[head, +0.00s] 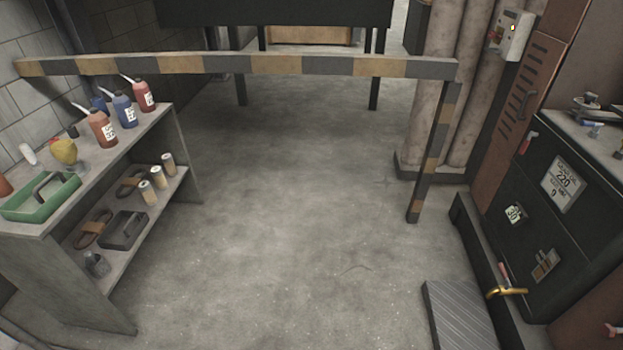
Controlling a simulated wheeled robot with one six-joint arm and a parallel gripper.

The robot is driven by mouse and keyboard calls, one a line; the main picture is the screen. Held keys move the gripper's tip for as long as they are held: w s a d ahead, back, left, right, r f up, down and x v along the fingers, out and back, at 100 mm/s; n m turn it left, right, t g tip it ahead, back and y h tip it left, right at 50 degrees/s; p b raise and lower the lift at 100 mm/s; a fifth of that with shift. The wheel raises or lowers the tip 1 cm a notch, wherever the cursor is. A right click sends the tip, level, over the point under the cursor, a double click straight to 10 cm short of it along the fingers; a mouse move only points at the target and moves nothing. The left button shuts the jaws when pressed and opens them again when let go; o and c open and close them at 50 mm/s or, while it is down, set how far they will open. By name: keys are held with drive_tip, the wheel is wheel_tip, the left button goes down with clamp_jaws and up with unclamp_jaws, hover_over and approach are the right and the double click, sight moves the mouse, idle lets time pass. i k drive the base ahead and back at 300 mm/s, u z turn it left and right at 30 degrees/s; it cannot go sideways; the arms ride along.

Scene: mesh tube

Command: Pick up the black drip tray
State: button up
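A black tray with a raised handle (113,240) sits on the lower shelf of the grey shelf unit at the left, near the shelf's front edge. It looks like the black drip tray, though it is small and dark in the head view. My gripper does not show in the head view.
The shelf unit (184,158) holds a green tray (22,212), bottles and several cans. A striped barrier (290,65) crosses behind, with a post (432,160) at right. A machine (545,200) and ribbed plate (460,315) stand right. The middle floor is clear.

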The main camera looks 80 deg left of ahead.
sight(122, 227)
drive_tip(key=u, duration=3.3)
drive_tip(key=i, duration=2.35)
drive_tip(key=u, duration=0.45)
